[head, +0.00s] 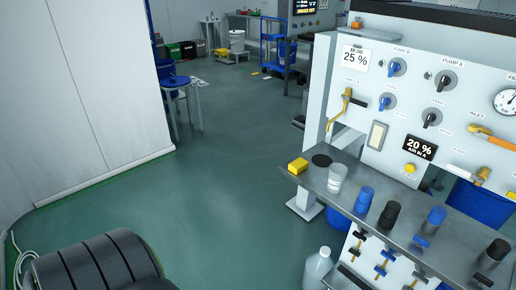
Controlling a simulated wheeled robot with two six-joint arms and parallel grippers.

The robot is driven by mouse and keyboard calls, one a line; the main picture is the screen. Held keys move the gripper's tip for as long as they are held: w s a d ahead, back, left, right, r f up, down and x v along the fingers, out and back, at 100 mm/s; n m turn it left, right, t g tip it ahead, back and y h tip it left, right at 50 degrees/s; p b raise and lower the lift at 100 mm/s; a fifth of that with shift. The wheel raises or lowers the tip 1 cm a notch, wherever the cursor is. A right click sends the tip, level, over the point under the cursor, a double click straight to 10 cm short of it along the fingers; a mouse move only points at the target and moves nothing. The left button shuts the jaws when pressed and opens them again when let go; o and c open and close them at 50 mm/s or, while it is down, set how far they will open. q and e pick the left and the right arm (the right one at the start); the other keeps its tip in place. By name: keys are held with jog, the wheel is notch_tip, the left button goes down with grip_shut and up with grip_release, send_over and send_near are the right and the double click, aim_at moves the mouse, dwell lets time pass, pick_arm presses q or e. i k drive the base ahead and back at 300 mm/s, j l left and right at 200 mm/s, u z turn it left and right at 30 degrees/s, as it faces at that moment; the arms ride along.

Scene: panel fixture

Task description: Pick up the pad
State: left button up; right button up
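A small yellow block-shaped pad (298,166) lies at the left end of the grey metal shelf (341,195) in front of the panel, in the head view. A flat black disc (321,160) lies just right of it on the same shelf; it could also be a pad. Nothing covers the yellow block. Neither of my grippers is in view.
A clear cup (337,178) stands near the disc, then blue and black bottles (364,200) along the shelf. The white panel (402,125) with knobs, lever and displays rises behind. A jug (317,268) stands below.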

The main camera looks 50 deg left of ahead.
aim_at(299, 166)
jog(key=u, duration=1.15)
